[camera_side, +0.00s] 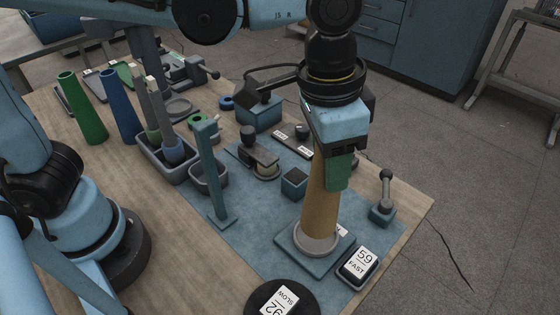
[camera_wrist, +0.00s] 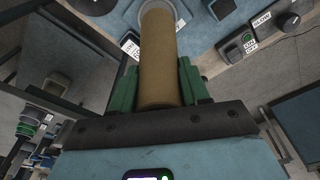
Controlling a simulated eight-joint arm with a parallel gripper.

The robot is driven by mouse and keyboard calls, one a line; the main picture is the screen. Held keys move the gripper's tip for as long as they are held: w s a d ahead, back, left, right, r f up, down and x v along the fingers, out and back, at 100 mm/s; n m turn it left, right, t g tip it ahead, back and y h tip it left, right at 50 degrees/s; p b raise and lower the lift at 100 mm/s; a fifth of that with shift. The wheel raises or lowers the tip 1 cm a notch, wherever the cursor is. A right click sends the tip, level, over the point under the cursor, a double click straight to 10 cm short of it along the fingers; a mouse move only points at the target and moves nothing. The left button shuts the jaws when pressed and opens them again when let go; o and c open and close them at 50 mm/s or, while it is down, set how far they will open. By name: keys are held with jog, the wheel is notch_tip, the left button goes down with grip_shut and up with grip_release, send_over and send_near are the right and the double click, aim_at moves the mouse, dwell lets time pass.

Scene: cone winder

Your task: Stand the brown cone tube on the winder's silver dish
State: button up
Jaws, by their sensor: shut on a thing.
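The brown cone tube (camera_side: 319,200) is upright, wide end down, with its lower end at the silver dish (camera_side: 314,246) on a square blue-grey base. From this angle I cannot tell whether its bottom edge rests on the dish or hovers just above. My gripper (camera_side: 335,182) is shut on the tube's upper part, with green fingers on its sides. In the wrist view the tube (camera_wrist: 158,60) runs between both green fingers (camera_wrist: 160,85), and its far end meets the dish's pale rim. The tube's top is hidden by my gripper.
A lever (camera_side: 384,200) stands right, a blue post (camera_side: 212,170) left. Green (camera_side: 84,110) and blue (camera_side: 121,105) cones stand at the back left.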

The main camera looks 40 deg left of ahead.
jog(key=shift+f, duration=0.1)
jog(key=shift+f, duration=1.45)
dwell(0.6)
jog(key=shift+f, duration=0.35)
jog(key=o, duration=1)
jog(key=shift+o, duration=0.2)
jog(key=r, duration=0.8)
jog(key=s+r, duration=0.1)
jog(key=r, duration=0.3)
jog(key=shift+s+a, duration=0.1)
jog(key=shift+a, duration=0.3)
